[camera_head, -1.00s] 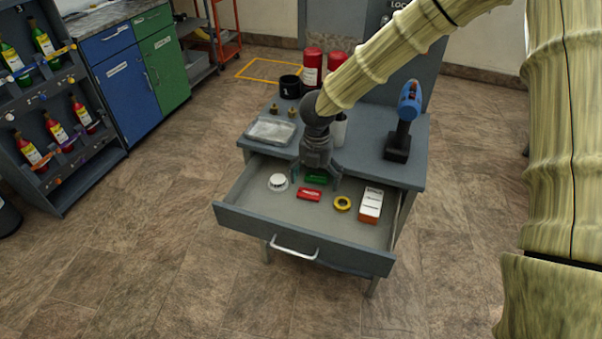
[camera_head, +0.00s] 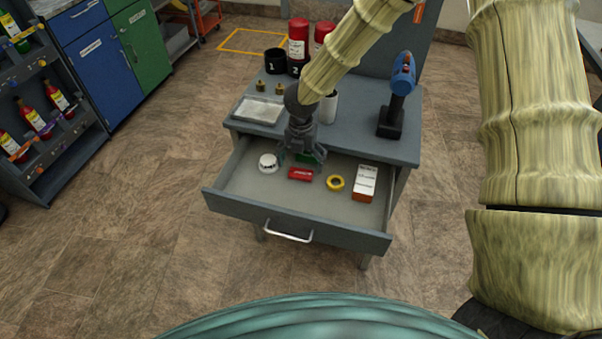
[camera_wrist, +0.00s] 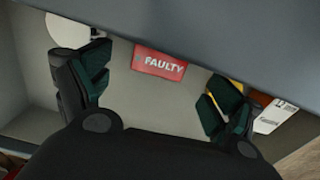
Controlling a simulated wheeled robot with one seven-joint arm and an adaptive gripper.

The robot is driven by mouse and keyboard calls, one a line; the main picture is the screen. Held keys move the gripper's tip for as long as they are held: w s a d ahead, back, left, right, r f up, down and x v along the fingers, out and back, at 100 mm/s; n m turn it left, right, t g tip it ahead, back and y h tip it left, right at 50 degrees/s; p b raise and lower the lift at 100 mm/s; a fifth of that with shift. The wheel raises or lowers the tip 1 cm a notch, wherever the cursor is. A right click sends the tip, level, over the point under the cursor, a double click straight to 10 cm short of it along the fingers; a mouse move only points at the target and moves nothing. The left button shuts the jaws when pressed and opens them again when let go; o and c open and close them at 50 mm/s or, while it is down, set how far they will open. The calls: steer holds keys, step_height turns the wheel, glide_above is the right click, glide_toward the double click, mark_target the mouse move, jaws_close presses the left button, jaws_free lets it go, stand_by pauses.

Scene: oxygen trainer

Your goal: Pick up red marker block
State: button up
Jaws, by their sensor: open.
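The red marker block (camera_head: 300,174) lies flat on the floor of the open drawer, near its middle. In the wrist view the red block (camera_wrist: 159,62) reads "FAULTY" and shows between and beyond my two fingers, touching neither. My gripper (camera_head: 303,157) hangs over the back of the drawer, behind the red block in the head view. It is open and empty, with its fingers (camera_wrist: 155,95) spread wide.
The drawer (camera_head: 243,205) also holds a white round item (camera_head: 268,162), a yellow ring (camera_head: 335,183) and a white-orange box (camera_head: 365,183). The cabinet top (camera_head: 355,135) overhangs the drawer's back; a tray (camera_head: 259,110) and a blue-black drill (camera_head: 397,97) stand on it.

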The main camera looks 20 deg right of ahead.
mark_target(301, 174)
steer(key=shift+s+f+p, duration=0.2)
steer(key=shift+f+p, duration=0.1)
steer(key=shift+f, duration=1.65)
steer(key=shift+a, duration=0.1)
steer(key=c, duration=0.9)
